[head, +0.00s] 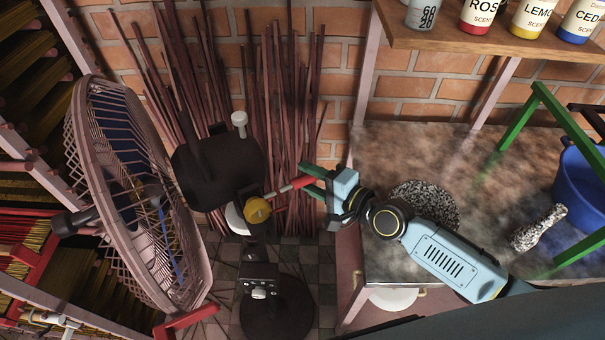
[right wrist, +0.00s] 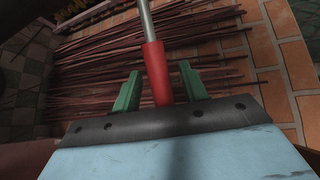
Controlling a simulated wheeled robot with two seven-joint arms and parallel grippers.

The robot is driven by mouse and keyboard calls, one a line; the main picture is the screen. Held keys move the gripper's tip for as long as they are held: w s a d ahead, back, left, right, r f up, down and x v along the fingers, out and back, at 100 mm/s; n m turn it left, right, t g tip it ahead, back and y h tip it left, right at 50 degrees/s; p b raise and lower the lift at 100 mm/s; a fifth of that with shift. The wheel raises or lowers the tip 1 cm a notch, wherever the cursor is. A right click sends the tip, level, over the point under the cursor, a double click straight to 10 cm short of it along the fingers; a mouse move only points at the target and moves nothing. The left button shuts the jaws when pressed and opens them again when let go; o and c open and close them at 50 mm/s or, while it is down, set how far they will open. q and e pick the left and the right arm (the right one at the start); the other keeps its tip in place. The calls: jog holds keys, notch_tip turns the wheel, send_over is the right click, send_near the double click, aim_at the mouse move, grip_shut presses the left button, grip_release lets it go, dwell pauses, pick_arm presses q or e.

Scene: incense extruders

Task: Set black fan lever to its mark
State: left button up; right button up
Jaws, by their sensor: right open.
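The black fan's motor body (head: 215,172) stands left of centre in the head view, with its round wire cage (head: 130,190) facing left. A yellow hub (head: 257,209) sits on its side. From the hub, a lever with a pale metal rod and a red grip (head: 301,182) points right. My right gripper (head: 306,181) is open, with its green fingers on either side of the red grip. The right wrist view shows the grip (right wrist: 155,70) between the fingers (right wrist: 160,78), with narrow gaps. I cannot make out the mark. My left gripper is not in view.
A stone-topped bench (head: 400,150) lies under my right arm, with a speckled bowl (head: 425,200), a pestle (head: 538,228) and a blue tub (head: 585,185). Scent bottles stand on a wooden shelf (head: 470,42) above. Thin incense sticks (head: 285,100) lean against the brick wall behind the fan.

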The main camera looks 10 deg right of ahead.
jog(key=shift+x, duration=1.2)
grip_shut()
